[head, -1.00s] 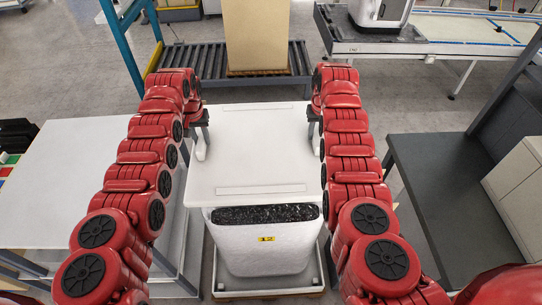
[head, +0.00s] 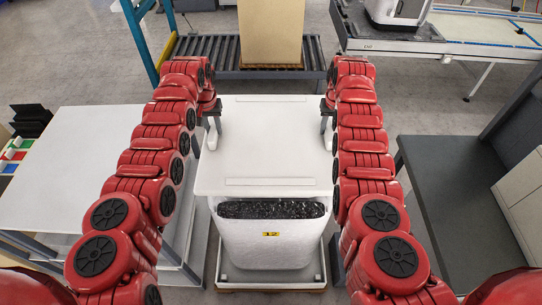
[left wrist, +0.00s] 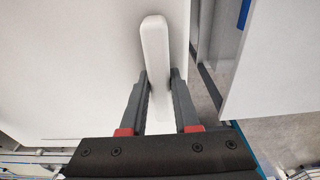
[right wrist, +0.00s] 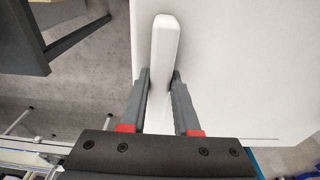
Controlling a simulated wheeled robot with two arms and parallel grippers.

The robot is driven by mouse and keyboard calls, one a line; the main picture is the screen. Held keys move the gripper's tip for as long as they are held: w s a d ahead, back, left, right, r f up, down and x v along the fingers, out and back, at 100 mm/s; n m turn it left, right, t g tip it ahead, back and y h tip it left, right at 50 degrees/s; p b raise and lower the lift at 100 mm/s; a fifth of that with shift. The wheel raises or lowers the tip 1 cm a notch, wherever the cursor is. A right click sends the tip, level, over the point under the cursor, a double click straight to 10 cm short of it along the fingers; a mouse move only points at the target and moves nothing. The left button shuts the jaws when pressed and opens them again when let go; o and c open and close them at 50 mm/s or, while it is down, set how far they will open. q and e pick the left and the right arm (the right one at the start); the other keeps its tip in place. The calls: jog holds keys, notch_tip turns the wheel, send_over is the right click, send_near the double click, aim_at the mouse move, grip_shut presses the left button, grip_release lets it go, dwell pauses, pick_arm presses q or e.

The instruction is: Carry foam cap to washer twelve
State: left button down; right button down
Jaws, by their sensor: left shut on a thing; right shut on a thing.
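The foam cap (head: 275,140) is a large white block with a flat top, held level between my arms in the head view. My left gripper (head: 212,138) is shut on a white upright grip on its left side, which shows between the fingers in the left wrist view (left wrist: 157,95). My right gripper (head: 325,132) is shut on the matching grip on its right side, also seen in the right wrist view (right wrist: 160,95). Washer twelve (head: 270,252), a white tub with a yellow "12" label and dark speckled top, stands nearer me, just below the cap's near edge. The cap's underside is hidden.
Washer twelve stands on a pallet-like base (head: 270,280). A white table (head: 80,170) is at left and a dark grey table (head: 450,190) at right. Behind the cap is a roller conveyor (head: 215,55) carrying a tan box (head: 270,30). Grey floor shows between them.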

pick_arm(q)
jog(key=shift+f, duration=0.1)
pick_arm(e)
jog(key=shift+s+f, duration=0.1)
